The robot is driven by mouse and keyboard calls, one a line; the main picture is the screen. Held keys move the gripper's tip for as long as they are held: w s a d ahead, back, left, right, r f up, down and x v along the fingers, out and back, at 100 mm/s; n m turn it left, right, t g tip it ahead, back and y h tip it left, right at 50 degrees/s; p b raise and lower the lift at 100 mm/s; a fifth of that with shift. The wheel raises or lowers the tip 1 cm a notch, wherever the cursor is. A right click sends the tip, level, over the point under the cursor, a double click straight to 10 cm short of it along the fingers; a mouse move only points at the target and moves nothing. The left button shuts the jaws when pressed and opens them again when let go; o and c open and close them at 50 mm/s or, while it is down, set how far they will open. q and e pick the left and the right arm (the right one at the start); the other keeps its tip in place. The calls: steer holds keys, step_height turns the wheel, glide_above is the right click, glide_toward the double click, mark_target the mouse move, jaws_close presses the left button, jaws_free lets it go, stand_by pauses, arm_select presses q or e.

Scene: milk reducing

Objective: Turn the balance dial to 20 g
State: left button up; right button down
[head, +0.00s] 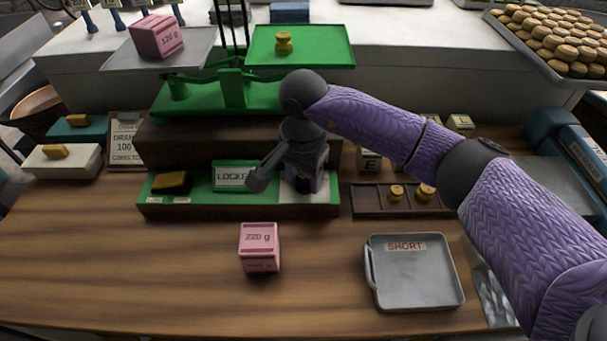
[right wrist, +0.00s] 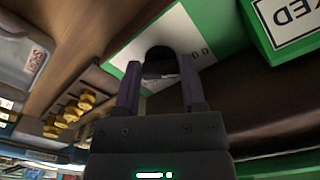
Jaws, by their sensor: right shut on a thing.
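The balance dial (right wrist: 160,62) is a dark round knob on a white plate (right wrist: 188,38) with markings too small to read. My right gripper (right wrist: 160,80) is shut on it, one finger on each side. In the head view my right gripper (head: 304,190) comes down onto the white plate at the right end of the green base (head: 240,205) and hides the dial, so its setting cannot be read. The green balance (head: 235,90) stands behind, with a pink 120 g block (head: 157,36) on its grey left pan and a brass weight (head: 284,43) on its green right pan. My left gripper is not in view.
A green sign (head: 231,176) reading LOCKED stands just left of my right gripper. A pink 220 g block (head: 259,248) and a grey tray (head: 413,285) marked SHORT are in front. A dark rack (head: 375,201) holds brass weights. The left front counter is clear.

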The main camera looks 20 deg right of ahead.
mark_target(302, 178)
steer(key=m, duration=0.3)
steer(key=shift+m, duration=0.4)
steer(key=m, duration=0.4)
steer(key=shift+w+m, duration=0.15)
steer(key=shift+m, duration=0.15)
steer(key=m, duration=0.3)
steer(key=shift+w+r+p, duration=0.1)
steer(key=shift+p, duration=0.25)
steer(key=shift+m+p, duration=0.4)
steer(key=shift+m, duration=1.8)
steer(key=shift+c, duration=0.8)
jaws_free()
step_height(302, 178, up, 10)
steer(key=p, duration=0.1)
